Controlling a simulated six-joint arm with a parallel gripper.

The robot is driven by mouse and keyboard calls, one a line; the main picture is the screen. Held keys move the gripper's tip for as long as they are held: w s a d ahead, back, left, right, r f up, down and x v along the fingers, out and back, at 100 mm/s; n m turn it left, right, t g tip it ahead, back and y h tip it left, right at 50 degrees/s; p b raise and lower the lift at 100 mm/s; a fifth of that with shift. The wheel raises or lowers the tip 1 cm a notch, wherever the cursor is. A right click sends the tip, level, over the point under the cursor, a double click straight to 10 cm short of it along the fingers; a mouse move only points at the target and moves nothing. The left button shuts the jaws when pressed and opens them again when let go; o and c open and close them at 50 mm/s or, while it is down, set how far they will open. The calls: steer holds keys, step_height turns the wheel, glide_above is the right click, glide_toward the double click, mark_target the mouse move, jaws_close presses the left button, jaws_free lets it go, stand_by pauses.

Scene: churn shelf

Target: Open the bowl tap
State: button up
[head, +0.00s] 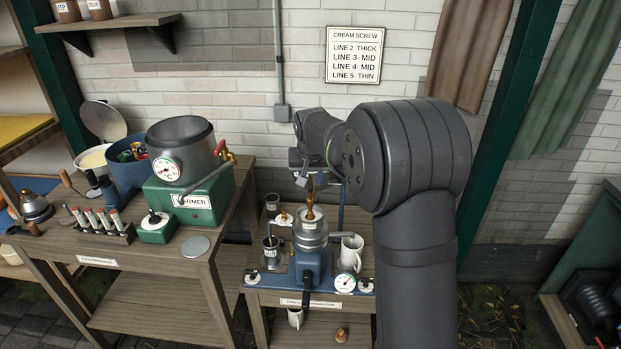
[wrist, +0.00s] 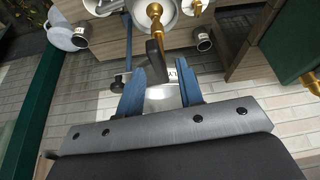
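The cream separator (head: 311,240) stands on a low wooden bench, with a metal bowl on a blue base. The brass bowl tap (head: 309,212) rises upright from the bowl's middle. In the wrist view the brass tap (wrist: 155,12) shows at the top, with a dark grey lever (wrist: 155,58) running from it toward my fingers. My gripper (wrist: 160,78) is open, its two blue fingers apart with nothing clasped. The lever's end appears near the gap between the fingertips; I cannot tell its depth. In the head view my gripper (head: 303,172) is above the tap, partly hidden by my arm.
A white mug (head: 350,253) stands right of the bowl and a dark metal cup (head: 271,251) left of it. A dial (head: 345,282) sits at the bench front. The green warmer (head: 190,197) stands on the higher bench at left. The brick wall is close behind.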

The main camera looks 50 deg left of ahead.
steer(key=shift+a+f, duration=0.1)
steer(key=shift+f, duration=0.2)
jaws_close()
steer(key=shift+s+a+m+h, duration=0.15)
steer(key=shift+m+h, duration=0.15)
steer(key=shift+m, duration=0.5)
steer(key=shift+t, duration=0.3)
jaws_free()
